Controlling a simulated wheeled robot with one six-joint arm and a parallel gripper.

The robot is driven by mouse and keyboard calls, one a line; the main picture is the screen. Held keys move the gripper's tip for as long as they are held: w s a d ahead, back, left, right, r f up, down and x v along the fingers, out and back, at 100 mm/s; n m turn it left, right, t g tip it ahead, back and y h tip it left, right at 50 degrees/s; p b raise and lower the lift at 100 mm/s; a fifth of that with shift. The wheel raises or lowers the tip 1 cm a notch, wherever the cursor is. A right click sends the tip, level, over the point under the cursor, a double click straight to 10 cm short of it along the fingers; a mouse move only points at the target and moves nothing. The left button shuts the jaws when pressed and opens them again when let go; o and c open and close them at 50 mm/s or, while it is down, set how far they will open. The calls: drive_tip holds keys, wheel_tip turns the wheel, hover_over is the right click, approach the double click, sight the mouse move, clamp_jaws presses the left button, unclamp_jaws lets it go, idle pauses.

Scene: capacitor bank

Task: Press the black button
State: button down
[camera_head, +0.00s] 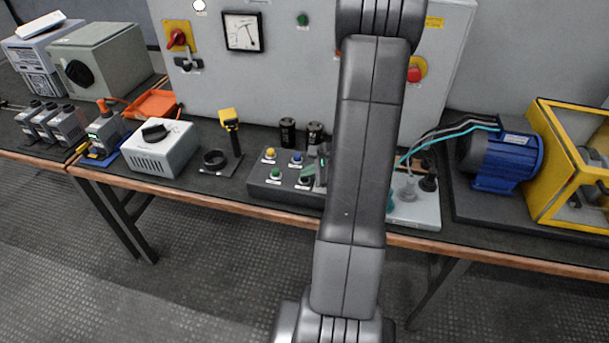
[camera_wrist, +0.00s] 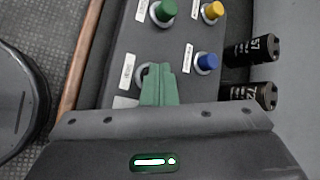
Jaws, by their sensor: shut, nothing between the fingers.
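The button box (camera_head: 258,186) sits on the bench with yellow (camera_head: 270,154), blue (camera_head: 296,158), green (camera_head: 276,173) and black (camera_head: 304,181) buttons. The black button is at the box's front, right of the green one and below the blue one. My gripper (camera_head: 307,172) is shut and empty, its green fingers right over the black button. In the wrist view the fingers (camera_wrist: 159,82) cover most of that button; only part of its pale collar shows beside them. I cannot tell whether the fingertips touch it. The blue button (camera_wrist: 207,62) is clear of the fingers.
Two black capacitors (camera_head: 288,131) stand behind the box. A blue motor (camera_head: 505,162) is on the right. A grey cabinet (camera_head: 280,80) rises behind.

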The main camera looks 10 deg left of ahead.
sight(308, 182)
drive_tip(key=shift+r, duration=0.1)
drive_tip(key=shift+r+p, duration=0.95)
drive_tip(key=shift+r, duration=0.3)
wheel_tip(308, 182, up, 5)
drive_tip(key=p, duration=0.3)
drive_tip(key=shift+p, duration=0.3)
